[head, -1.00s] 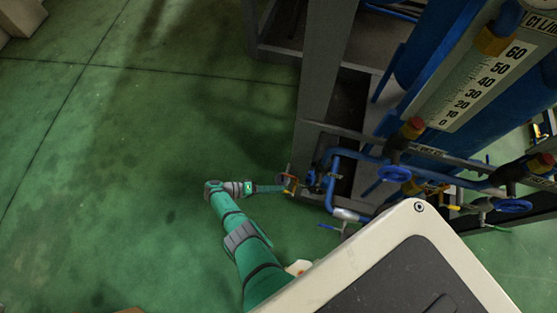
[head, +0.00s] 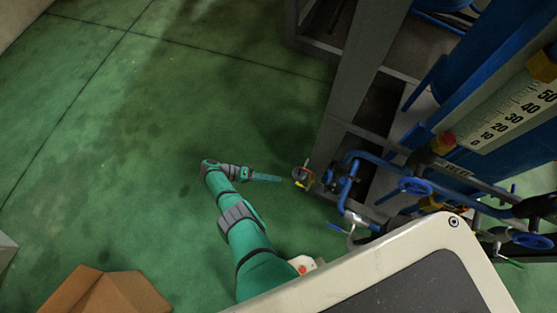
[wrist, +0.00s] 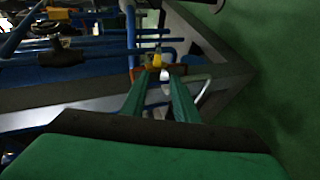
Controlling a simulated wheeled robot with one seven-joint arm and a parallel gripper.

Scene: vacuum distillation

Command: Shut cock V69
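A short gap shows between the fingertips and this valve. In the wrist view my gripper (wrist: 161,76) has its two teal fingers apart, with nothing held between them. A yellow part (wrist: 157,61) and a white part show past the fingertips. I cannot read a V69 label, so I cannot tell which cock carries that name. Another cock with a blue lever (head: 336,226) sits lower on the pipework.
A grey steel frame (head: 357,75) stands right of my arm. Blue pipes, blue handwheels (head: 415,187) and a scaled gauge (head: 520,108) crowd the right side. A cardboard box (head: 105,295) lies at the lower left. Open green floor spreads on the left.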

